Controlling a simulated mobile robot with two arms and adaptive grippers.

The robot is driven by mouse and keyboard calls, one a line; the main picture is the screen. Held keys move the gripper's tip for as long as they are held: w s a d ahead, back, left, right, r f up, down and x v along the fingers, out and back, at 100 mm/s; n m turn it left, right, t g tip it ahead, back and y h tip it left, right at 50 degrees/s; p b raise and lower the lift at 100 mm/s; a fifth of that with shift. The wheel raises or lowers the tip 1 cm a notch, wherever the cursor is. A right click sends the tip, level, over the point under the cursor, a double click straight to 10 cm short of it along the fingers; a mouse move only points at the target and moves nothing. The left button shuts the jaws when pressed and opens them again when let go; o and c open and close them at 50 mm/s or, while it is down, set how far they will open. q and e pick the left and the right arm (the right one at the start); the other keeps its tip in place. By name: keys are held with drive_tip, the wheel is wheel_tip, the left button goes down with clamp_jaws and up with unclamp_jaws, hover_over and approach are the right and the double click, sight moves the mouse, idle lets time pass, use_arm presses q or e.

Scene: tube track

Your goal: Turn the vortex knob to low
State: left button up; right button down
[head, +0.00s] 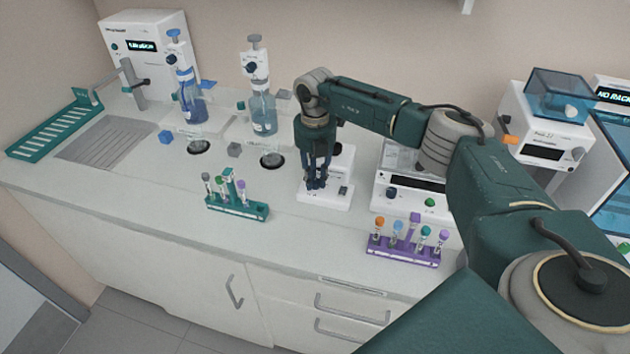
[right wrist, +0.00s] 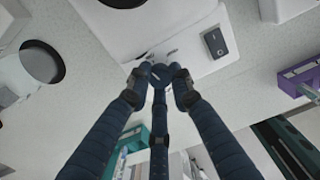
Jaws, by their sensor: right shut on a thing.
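The vortex mixer (head: 340,165) is a small white machine on the bench, partly hidden behind my right gripper (head: 316,184). The right gripper points down at the front part of the mixer. In the right wrist view its dark blue fingers close around the small dark vortex knob (right wrist: 160,72). The fingertips hide most of the knob, so its setting cannot be read. A black rocker switch (right wrist: 214,42) is beside the knob on the white mixer face. My left gripper is in neither view.
A green tube rack (head: 238,208) stands left of the mixer and a purple tube rack (head: 403,256) stands to its front right. A white device (head: 408,190) is close on the right. Bottles with dispensers (head: 263,112) stand at the back left. The bench in front of the mixer is clear.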

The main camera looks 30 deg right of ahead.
sight(315, 181)
drive_tip(key=n+b, duration=0.1)
drive_tip(key=n, duration=0.3)
drive_tip(key=shift+w+n+b, duration=0.15)
drive_tip(key=shift+n+b, duration=0.15)
drive_tip(key=shift+b, duration=0.05)
drive_tip(key=shift+r+n+b, duration=0.15)
drive_tip(key=shift+n+b, duration=0.6)
drive_tip(key=shift+n, duration=1.55)
drive_tip(key=c, duration=1.5)
unclamp_jaws()
drive_tip(key=shift+c, duration=0.2)
wheel_tip(315, 181, up, 12)
